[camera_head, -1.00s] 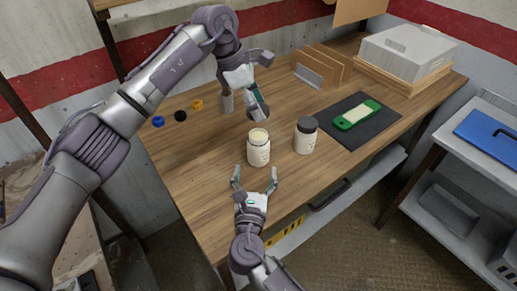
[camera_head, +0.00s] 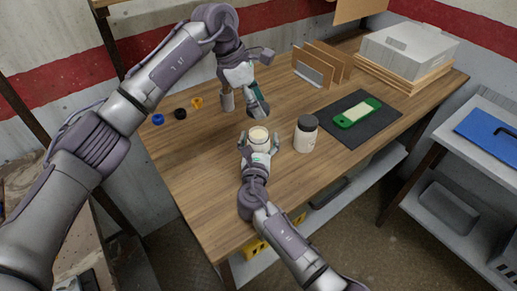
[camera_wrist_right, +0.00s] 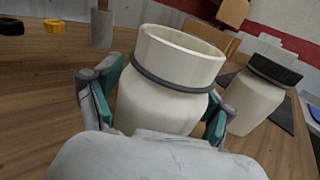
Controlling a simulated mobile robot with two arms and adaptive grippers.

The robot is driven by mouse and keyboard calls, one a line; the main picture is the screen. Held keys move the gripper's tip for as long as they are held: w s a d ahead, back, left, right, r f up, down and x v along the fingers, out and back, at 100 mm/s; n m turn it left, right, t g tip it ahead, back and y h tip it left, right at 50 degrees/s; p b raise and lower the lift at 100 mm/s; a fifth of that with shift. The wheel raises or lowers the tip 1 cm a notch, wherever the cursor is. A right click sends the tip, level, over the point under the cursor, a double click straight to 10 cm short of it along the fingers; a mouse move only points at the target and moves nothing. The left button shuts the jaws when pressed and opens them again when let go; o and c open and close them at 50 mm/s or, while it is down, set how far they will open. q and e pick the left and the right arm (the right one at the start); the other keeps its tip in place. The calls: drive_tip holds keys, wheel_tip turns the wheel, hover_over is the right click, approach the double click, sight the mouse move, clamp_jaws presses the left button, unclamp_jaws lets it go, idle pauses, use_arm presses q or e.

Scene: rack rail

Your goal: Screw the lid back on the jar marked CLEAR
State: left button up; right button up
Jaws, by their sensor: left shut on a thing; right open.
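The lidless cream jar (camera_head: 259,134) stands upright on the table, and its open mouth and a dark ring below the rim show in the right wrist view (camera_wrist_right: 170,88). No marking on it is readable. My right gripper (camera_head: 259,148) is open, with one finger on each side of this jar; I cannot tell if they touch it. A second jar (camera_head: 306,135) with a black lid stands upright to the right. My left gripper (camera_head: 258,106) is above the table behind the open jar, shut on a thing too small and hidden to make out.
Blue (camera_head: 158,119), black (camera_head: 180,114) and yellow (camera_head: 197,103) small pieces lie at the table's left. A grey cylinder (camera_head: 227,101) stands near my left gripper. A green device (camera_head: 357,112) lies on a dark mat (camera_head: 383,126). A rack (camera_head: 312,68) and white box (camera_head: 407,52) stand behind.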

clamp_jaws()
use_arm(q)
hover_over(262, 137)
drive_tip(key=a, duration=0.1)
drive_tip(key=shift+w+a+f, duration=0.1)
drive_tip(key=shift+w+f, duration=0.05)
drive_tip(key=shift+f, duration=1.1)
drive_tip(key=shift+w+f, duration=0.15)
drive_tip(key=shift+f, duration=1.05)
drive_tip(key=shift+f, duration=0.1)
drive_tip(key=shift+s+f, duration=0.45)
drive_tip(key=shift+f, duration=0.35)
drive_tip(key=shift+f, duration=0.6)
